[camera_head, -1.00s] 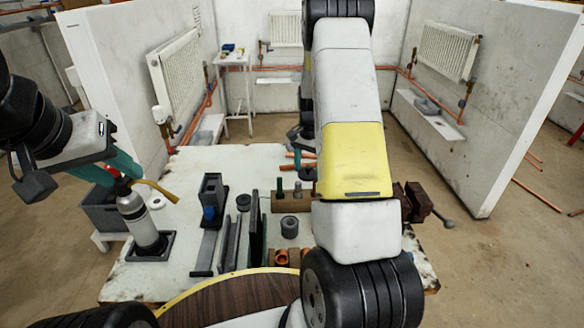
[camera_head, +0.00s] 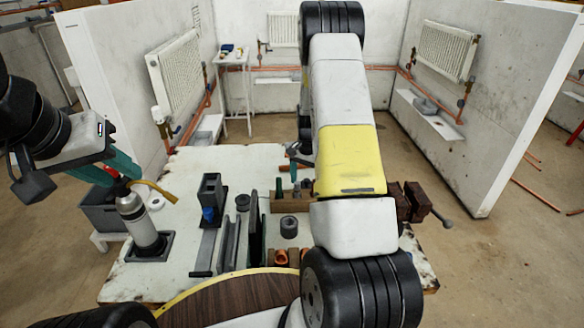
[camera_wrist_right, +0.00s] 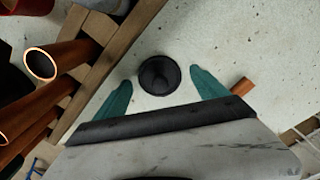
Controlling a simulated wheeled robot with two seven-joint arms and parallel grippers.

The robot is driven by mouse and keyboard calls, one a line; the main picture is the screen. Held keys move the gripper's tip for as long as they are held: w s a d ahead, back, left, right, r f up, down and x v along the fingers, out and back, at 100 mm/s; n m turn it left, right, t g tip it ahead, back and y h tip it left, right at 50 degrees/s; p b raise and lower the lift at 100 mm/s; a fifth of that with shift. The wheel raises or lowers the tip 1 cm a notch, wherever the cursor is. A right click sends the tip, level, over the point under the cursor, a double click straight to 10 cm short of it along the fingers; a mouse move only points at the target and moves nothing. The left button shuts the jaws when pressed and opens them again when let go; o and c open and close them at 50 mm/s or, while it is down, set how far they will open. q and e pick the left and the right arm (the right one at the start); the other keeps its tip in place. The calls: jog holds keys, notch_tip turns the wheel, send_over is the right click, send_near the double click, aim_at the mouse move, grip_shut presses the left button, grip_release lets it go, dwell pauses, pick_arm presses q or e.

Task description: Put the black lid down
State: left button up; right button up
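The black lid (camera_wrist_right: 158,75) shows in the right wrist view as a small round dark piece with a raised centre. It appears to rest on the pale worktop between the fingertips of my right gripper (camera_wrist_right: 162,88), with a gap to each teal finger. That gripper is open.
Copper pipes (camera_wrist_right: 60,60) in a wooden rack (camera_wrist_right: 100,72) lie left of my right gripper. A short copper piece (camera_wrist_right: 243,86) lies to its right. A vice (camera_head: 416,203) sits at the right edge.

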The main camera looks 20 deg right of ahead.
jog(key=shift+r, duration=0.1)
notch_tip(320, 180, up, 12)
notch_tip(320, 180, up, 8)
jog(key=n+t, duration=0.1)
jog(key=n, duration=0.1)
send_over(307, 180)
jog(key=s+a, duration=0.3)
jog(key=s+a+r+n+t, duration=0.1)
jog(key=s+a+r, duration=0.3)
jog(key=s, duration=0.4)
jog(key=s+a+r+n+t+y, duration=0.1)
jog(key=s+a+r+n, duration=0.3)
jog(key=s, duration=0.4)
jog(key=s+a+r+n+t+y, duration=0.1)
jog(key=s+a+r+n+t, duration=0.2)
jog(key=s+r, duration=0.3)
jog(key=shift+s+a, duration=0.5)
jog(key=shift+s, duration=0.75)
